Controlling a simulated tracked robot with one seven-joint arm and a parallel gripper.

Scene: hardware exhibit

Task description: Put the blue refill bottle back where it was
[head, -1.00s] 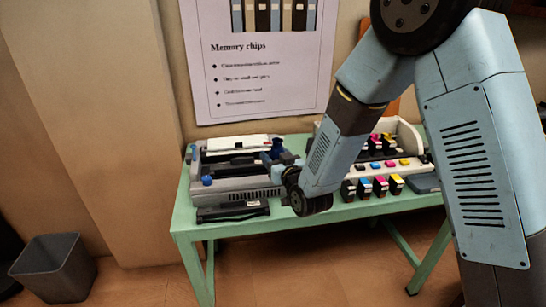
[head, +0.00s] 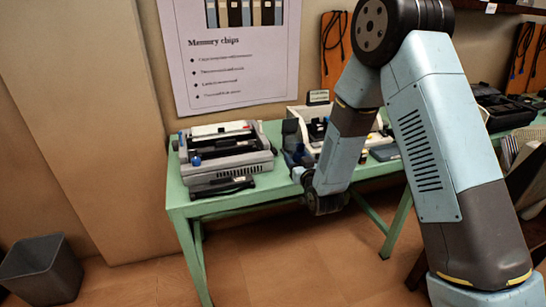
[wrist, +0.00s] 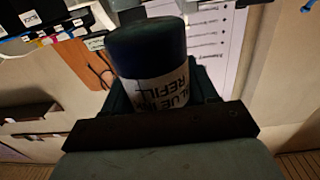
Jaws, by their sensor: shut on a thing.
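The blue refill bottle (wrist: 160,90) fills the middle of the wrist view, with a dark blue cap and a white label reading partly "BLUE INK REFILL". My gripper (head: 296,158) is shut on it. In the head view a dark blue shape (head: 290,132) at my gripper appears to be the bottle, small and partly merged with the fingers. It shows above the green table, between the grey printer and the white cartridge stand. I cannot tell whether its base touches anything.
The open grey printer (head: 225,150) stands on the left of the green table (head: 185,207). The white cartridge stand (head: 375,138) is right of my gripper, partly hidden by my arm. A grey bin (head: 40,270) stands on the floor. A poster (head: 235,60) hangs behind.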

